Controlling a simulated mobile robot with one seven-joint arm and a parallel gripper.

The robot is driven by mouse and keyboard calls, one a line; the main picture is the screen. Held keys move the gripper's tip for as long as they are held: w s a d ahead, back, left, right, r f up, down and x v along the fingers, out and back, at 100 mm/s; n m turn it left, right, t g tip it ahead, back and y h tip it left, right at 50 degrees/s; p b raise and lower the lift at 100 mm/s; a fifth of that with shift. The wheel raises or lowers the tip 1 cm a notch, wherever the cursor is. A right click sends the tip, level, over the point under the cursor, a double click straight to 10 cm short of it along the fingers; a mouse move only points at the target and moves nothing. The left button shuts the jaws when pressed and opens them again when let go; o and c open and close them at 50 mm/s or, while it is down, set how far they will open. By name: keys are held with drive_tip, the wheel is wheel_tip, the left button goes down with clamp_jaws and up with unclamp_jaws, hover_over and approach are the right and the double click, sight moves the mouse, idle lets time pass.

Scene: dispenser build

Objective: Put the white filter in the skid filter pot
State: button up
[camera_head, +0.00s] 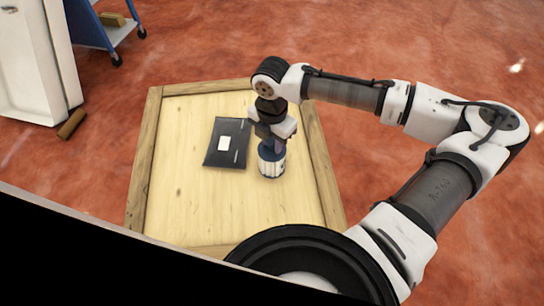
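A small white cylinder with a dark blue band at its top, which looks like the white filter (272,167), stands upright on the wooden board near its middle right. My gripper (271,147) points down from above, with its dark fingers at the top of this cylinder. The fingers are small and partly merge with the cylinder, so I cannot tell whether they are closed on it or just around it. I see no filter pot that I can make out in this view.
The pale wooden board (185,195) has a raised brown frame. A black flat case (227,156) with a white label lies left of the cylinder. A brown block (71,124) lies on the red floor by a white cabinet (35,75). A blue cart (90,22) stands behind.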

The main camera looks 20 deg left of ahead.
clamp_jaws()
drive_tip(key=shift+r, duration=0.1)
